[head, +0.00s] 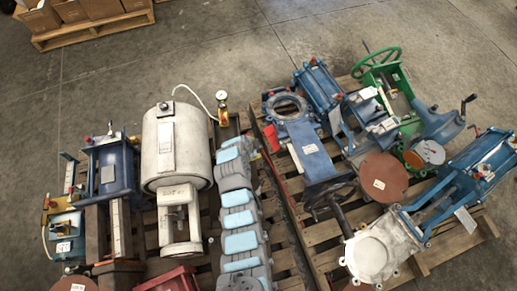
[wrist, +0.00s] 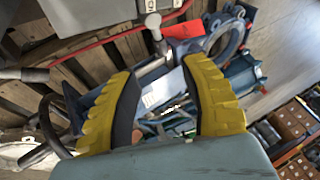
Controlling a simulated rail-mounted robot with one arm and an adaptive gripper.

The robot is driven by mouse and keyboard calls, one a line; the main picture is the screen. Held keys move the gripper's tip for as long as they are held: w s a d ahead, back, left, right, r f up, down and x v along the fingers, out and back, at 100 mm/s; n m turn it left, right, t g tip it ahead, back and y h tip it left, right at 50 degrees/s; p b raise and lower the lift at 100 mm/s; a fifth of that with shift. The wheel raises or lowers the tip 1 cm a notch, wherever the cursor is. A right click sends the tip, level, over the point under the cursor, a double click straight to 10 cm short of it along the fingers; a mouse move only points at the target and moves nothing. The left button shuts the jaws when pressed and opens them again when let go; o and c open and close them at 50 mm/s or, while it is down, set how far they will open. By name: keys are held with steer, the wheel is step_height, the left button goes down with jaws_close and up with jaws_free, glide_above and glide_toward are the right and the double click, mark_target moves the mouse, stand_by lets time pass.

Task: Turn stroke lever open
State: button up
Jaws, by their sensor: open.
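My gripper (wrist: 157,72) shows in the wrist view with its two yellow-and-black fingers spread apart, open and empty. Just beyond the fingertips is a short grey metal rod (wrist: 158,40), apart from the fingers as far as I can tell. Beside it is a red flat piece (wrist: 183,30), possibly the lever's grip; I cannot tell for sure which part is the stroke lever. A red piece (head: 271,138) also shows in the head view beside the blue ring valve (head: 287,104). My gripper is not visible in the head view.
Pallets hold a white cylinder actuator (head: 177,140), a grey valve row with light blue pads (head: 238,220), a green handwheel (head: 377,66), a dark handwheel (head: 330,196) and a white-bodied valve (head: 380,250). Boxes stand on a pallet (head: 95,32) at top left. Bare concrete lies behind.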

steer(key=shift+b+x, duration=1.85)
steer(key=shift+x, duration=2)
steer(key=shift+w+f, duration=0.2)
steer(key=shift+w, duration=0.1)
steer(key=shift+d, duration=0.1)
steer(key=shift+s+f, duration=0.1)
jaws_close()
